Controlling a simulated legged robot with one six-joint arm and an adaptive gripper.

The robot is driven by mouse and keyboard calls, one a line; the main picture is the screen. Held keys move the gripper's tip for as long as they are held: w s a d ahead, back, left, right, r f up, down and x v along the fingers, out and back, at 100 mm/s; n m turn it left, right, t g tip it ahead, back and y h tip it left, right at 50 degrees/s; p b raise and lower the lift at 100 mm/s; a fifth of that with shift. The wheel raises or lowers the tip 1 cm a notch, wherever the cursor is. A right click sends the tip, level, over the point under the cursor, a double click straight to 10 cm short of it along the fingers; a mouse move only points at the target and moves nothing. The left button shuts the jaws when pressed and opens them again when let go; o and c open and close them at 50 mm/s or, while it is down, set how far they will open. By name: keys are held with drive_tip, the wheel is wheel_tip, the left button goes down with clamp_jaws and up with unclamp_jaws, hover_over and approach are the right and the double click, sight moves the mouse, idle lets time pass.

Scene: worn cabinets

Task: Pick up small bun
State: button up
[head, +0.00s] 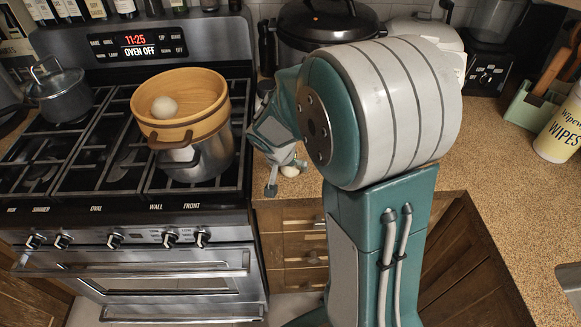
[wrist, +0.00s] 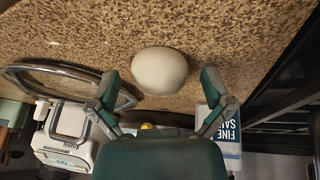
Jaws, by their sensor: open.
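A small pale round bun (wrist: 160,71) rests on the speckled counter (wrist: 170,25) in the wrist view. My gripper (wrist: 160,84) is open, with one finger on each side of the bun's near edge. I see no finger closed on it. In the head view my gripper (head: 283,180) points down at the counter just right of the stove. The bun there (head: 291,171) shows only partly behind the fingers. Another pale bun (head: 164,107) sits inside the wooden steamer basket (head: 211,122), which stands on a metal pot (head: 210,158) on the stove.
The stove (head: 120,200) lies left of my gripper, with a lidded pot (head: 62,97) at its left. A dark cooker (head: 325,30) stands behind my arm. A wipes canister (head: 562,125) stands at right. The counter (head: 490,160) has free room right of my arm.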

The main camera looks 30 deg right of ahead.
drive_tip(key=shift+c, duration=0.3)
drive_tip(key=shift+a, duration=0.1)
drive_tip(key=c, duration=0.9)
drive_tip(key=shift+r, duration=0.15)
